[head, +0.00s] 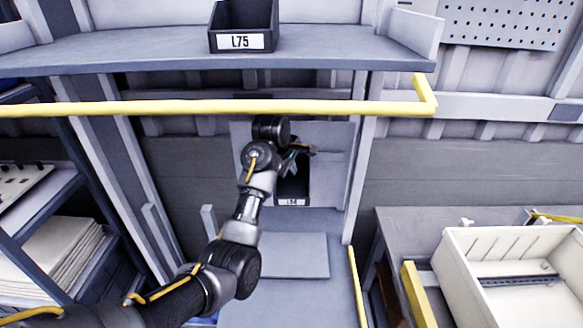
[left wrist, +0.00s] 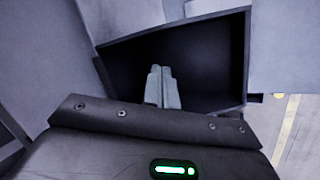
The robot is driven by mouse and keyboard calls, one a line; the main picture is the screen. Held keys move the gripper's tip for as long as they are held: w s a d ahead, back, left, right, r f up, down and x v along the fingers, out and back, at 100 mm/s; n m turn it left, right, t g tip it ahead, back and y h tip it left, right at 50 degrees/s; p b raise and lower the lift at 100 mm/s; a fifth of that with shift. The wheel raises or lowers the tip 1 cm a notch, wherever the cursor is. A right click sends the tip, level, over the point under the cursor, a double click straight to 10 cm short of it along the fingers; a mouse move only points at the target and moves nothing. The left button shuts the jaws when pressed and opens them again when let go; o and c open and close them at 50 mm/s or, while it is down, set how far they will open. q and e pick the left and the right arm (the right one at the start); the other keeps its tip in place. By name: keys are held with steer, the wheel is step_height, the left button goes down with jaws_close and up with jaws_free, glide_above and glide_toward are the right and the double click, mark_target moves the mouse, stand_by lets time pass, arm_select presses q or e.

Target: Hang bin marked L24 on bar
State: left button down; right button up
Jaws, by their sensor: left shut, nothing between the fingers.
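A dark open bin (head: 293,188) stands in the recess below the yellow bar, with a small white label on its front that is too small to read surely. My left gripper (head: 303,149) is at the bin's upper part, partly hidden by my own wrist. In the left wrist view, the shut fingers (left wrist: 160,86) reach over the dark bin's opening (left wrist: 205,55), with nothing between them. Whether they touch the bin I cannot tell. The yellow bar (head: 200,107) runs across above the arm. My right gripper is not in view.
A bin marked L75 (head: 243,27) sits on the upper grey shelf (head: 130,55). A white tray (head: 515,270) stands on the workbench at right. A rack with stacked sheets (head: 55,258) stands at left. Upright posts flank the recess.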

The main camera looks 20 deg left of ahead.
arm_select(q)
steer(key=shift+f, duration=0.55)
steer(key=shift+r, duration=0.1)
stand_by(0.8)
steer(key=shift+r+p, duration=0.3)
steer(key=shift+r, duration=0.95)
step_height(320, 180, up, 2)
steer(key=shift+r, duration=0.15)
